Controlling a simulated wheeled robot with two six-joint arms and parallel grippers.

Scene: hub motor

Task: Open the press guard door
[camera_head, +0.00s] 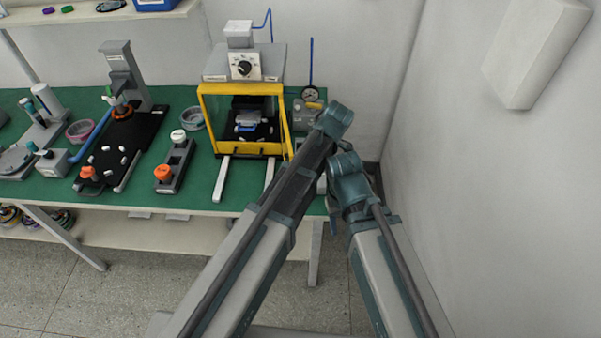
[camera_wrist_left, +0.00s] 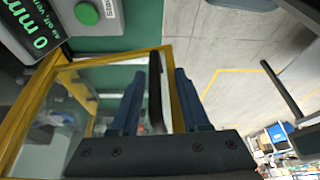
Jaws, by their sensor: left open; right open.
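The press (camera_head: 243,62) stands at the back of the green bench, with a white dial on its head. Its guard door (camera_head: 202,122) has a yellow frame and a clear panel, and appears to cover the press front. In the left wrist view, the yellow door frame (camera_wrist_left: 57,62) is close up. My left gripper (camera_wrist_left: 160,73) is open, with its two blue fingers either side of a dark upright bar, apparently the door handle (camera_wrist_left: 155,92). Contact cannot be told. In the head view my left arm hides this gripper. My right gripper (camera_head: 323,182) is by the bench's right end, mostly hidden.
A gauge (camera_head: 309,95) on a grey block stands right of the press. Left of it on the bench (camera_head: 225,190) are a block with orange and white knobs (camera_head: 175,163) and a black fixture (camera_head: 118,145). A wall rises close on the right.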

